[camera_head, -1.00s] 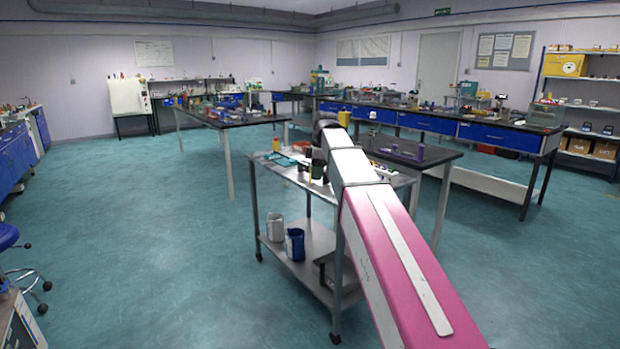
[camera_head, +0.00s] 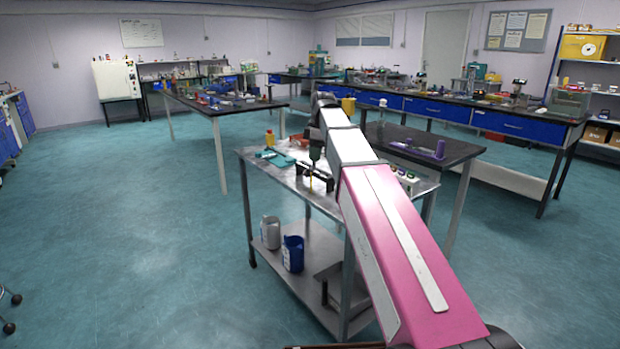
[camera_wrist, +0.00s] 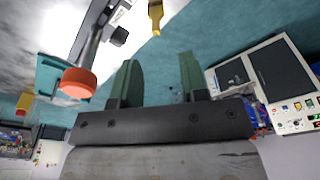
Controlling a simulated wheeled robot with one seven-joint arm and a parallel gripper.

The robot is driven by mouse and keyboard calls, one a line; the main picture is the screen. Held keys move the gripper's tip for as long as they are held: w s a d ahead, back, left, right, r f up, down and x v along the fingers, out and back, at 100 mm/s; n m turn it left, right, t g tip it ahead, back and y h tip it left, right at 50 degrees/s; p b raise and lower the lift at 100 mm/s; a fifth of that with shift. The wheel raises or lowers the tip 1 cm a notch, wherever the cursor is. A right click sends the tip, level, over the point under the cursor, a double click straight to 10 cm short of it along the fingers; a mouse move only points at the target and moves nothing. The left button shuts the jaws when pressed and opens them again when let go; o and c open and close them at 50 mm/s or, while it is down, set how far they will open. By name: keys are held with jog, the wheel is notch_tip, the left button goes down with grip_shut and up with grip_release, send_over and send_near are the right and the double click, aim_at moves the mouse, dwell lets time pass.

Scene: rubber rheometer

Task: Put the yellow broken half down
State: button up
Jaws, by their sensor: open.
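A thin yellow piece (camera_wrist: 155,14), wide at one end, shows at the top of the wrist view, beyond my fingertips and apart from them. Its far end is cut off by the picture edge. My gripper (camera_wrist: 158,75) is open, with two green fingers and nothing between them. In the head view my gripper (camera_head: 315,153) points down over the metal cart (camera_head: 262,168). A small yellow strip (camera_head: 310,184) shows just below it; I cannot tell what it rests on.
A dark metal fixture (camera_wrist: 92,38) with an orange-red knob (camera_wrist: 78,83) is close to my fingers. A control box (camera_head: 404,180) stands at the right.

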jog(key=shift+w+a+f, duration=0.1)
jog(key=shift+a+f, duration=0.15)
jog(key=shift+f, duration=1.55)
jog(key=shift+w+a+f, duration=0.1)
jog(key=shift+a+f, duration=0.15)
jog(key=shift+f, duration=1.5)
jog(key=shift+w+a+f, duration=0.1)
jog(key=shift+a+f, duration=0.15)
jog(key=shift+f, duration=1.55)
grip_shut()
jog(key=shift+r, duration=0.1)
